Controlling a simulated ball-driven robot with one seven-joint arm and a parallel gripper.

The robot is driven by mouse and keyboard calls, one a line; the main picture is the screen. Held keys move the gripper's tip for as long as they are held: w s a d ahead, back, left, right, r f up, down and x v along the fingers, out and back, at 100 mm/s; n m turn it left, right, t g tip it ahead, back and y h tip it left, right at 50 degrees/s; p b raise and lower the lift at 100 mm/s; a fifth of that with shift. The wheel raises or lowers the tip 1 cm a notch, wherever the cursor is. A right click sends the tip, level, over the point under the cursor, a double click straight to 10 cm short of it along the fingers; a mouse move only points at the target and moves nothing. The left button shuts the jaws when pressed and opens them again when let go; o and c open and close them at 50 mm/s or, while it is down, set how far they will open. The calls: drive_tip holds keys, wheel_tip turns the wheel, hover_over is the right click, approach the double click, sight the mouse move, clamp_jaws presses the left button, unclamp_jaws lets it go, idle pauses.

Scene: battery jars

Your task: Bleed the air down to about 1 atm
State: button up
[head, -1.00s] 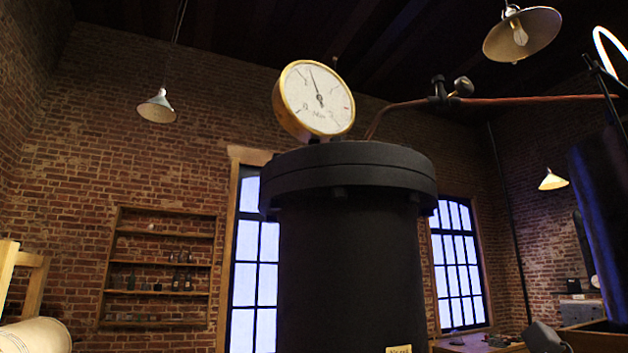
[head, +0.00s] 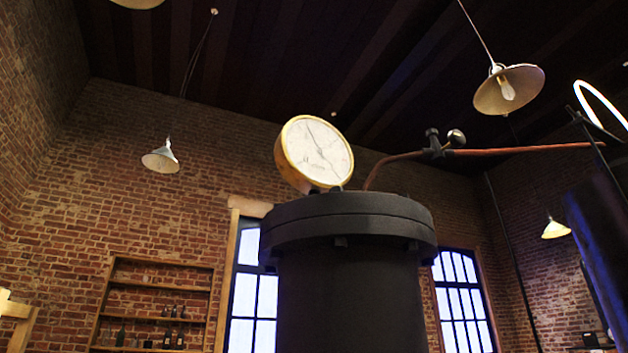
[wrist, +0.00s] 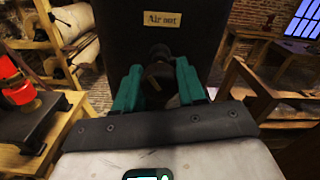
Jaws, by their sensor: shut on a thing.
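A round brass-rimmed gauge (head: 314,152) with a white face stands on top of a large black cylinder (head: 348,290) in the head view. Its thin needle points up and to the left; the scale figures are too small to read. In the wrist view an "Air out" label (wrist: 162,19) is on the black cylinder's side. Below it is a dark valve knob (wrist: 158,76). My gripper (wrist: 160,88), with teal fingers, is shut on this knob, one finger on each side. My gripper does not show in the head view.
A copper pipe (head: 525,149) with a small valve (head: 436,144) runs right from the cylinder's top. In the wrist view a wooden rack with rolls (wrist: 60,30) and a table with a red object (wrist: 15,82) stand left. A wooden frame (wrist: 262,90) stands right.

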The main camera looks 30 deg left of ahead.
idle(0.4)
drive_tip(key=m+p, duration=0.1)
drive_tip(key=m, duration=0.6)
drive_tip(key=shift+p, duration=0.3)
drive_tip(key=o, duration=1.2)
drive_tip(key=b+v, duration=0.1)
drive_tip(key=v, duration=0.4)
